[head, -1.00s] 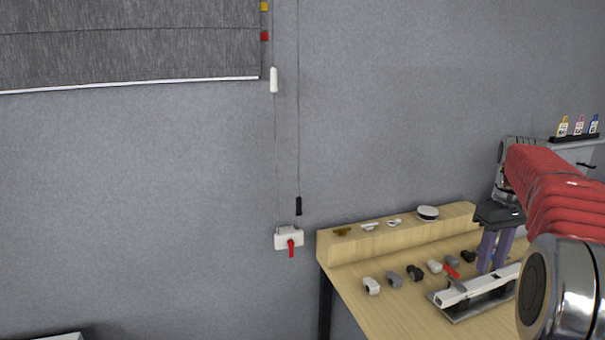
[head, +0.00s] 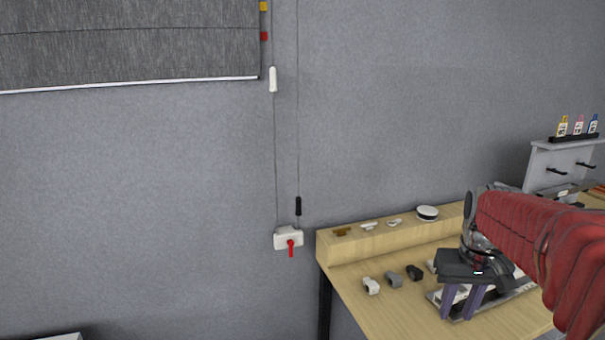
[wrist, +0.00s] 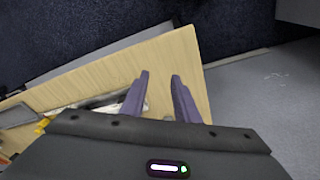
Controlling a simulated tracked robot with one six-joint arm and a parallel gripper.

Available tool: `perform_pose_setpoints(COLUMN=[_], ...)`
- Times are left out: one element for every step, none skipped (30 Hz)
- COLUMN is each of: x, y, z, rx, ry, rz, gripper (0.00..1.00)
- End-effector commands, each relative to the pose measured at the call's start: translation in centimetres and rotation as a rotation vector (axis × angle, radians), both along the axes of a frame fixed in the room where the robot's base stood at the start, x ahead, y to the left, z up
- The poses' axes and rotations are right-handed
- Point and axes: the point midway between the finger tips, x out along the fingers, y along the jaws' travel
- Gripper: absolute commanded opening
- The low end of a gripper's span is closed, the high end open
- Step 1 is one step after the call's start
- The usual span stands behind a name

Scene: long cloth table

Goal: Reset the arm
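My gripper (head: 456,316) has a dark body and two purple fingers. In the head view it points down above the front part of the wooden table (head: 375,314), beside a long white and grey tool (head: 505,297) that it and my red arm partly hide. In the wrist view, the fingers of my gripper (wrist: 160,76) stand apart with bare wood between them and nothing held.
A white, a grey and a black small piece (head: 414,272) lie left of my gripper. Small parts and a round white item (head: 428,213) sit on the raised ledge (head: 350,248). A white box with a red lever (head: 291,248) is on the wall. Bottles (head: 578,125) stand far right.

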Motion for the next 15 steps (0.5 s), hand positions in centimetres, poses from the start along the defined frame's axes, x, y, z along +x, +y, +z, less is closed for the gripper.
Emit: perform_pose_setpoints(x=[-0.9, -1.5, -2.1, -2.6, -3.1, -3.8, -4.3, -4.8, -5.5, -6.0, -6.5, -7.2, -7.7, -8.2, -8.9], y=[1.1, 1.6, 2.3, 2.8, 3.3, 3.9, 4.4, 4.9, 5.5, 5.9, 6.4, 7.0, 7.4, 7.8, 8.4], z=[0.1, 0.0, 0.0, -0.1, -0.1, -0.2, -0.3, -0.4, -0.5, -0.5, -0.7, -0.8, -0.8, -1.0, -1.1], rx=[-0.002, -0.001, -0.002, -0.002, -0.001, -0.002, -0.001, -0.001, -0.002, -0.002, -0.001, 0.0, -0.001, 0.0, 0.001], ry=[-0.014, -0.019, -0.03, -0.038, -0.044, -0.054, -0.061, -0.067, -0.078, -0.085, -0.092, -0.101, -0.109, -0.115, -0.124], rz=[-0.002, -0.007, -0.01, -0.012, -0.015, -0.018, -0.018, -0.02, -0.02, -0.021, -0.02, -0.019, -0.017, -0.016, -0.013], gripper=[0.28, 0.28, 0.28, 0.28, 0.28, 0.28, 0.28, 0.28, 0.28, 0.28, 0.28, 0.28, 0.28, 0.28, 0.28])
